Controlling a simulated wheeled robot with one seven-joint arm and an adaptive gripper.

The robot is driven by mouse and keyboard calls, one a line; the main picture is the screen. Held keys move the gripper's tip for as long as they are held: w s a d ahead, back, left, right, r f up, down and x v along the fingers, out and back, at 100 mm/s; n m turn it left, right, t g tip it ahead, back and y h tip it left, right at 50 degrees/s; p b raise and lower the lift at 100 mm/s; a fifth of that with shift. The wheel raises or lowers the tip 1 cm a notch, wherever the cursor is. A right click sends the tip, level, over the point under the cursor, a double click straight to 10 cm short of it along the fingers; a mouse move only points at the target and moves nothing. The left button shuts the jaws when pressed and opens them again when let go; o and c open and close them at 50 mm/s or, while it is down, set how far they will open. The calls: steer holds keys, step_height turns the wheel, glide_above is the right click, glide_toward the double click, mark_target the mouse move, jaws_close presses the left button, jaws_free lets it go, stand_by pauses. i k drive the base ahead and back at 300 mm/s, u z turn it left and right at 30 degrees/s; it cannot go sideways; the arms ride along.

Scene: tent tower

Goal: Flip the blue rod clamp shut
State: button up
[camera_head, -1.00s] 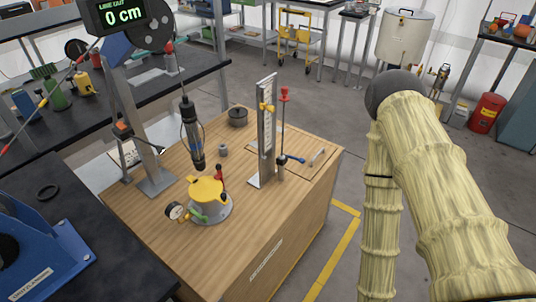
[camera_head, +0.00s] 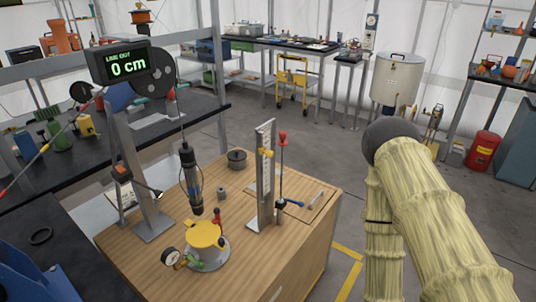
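The blue rod clamp (camera_head: 292,203) is a small blue lever on a dark body, low on a thin upright rod (camera_head: 281,170) with a red knob on top. It sticks out to the right of the rod, above the wooden bench top. Whether the clamp is open or shut is too small to tell. My arm (camera_head: 430,210), in a pale yellow ribbed sleeve, fills the right side of the view. My gripper is not in view.
A metal scale post (camera_head: 265,180) with a yellow slider stands just left of the rod. Open floor lies beyond the bench.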

mark_target(300, 203)
steer(key=u, duration=0.8)
steer(key=i, duration=0.4)
steer(key=z, duration=0.85)
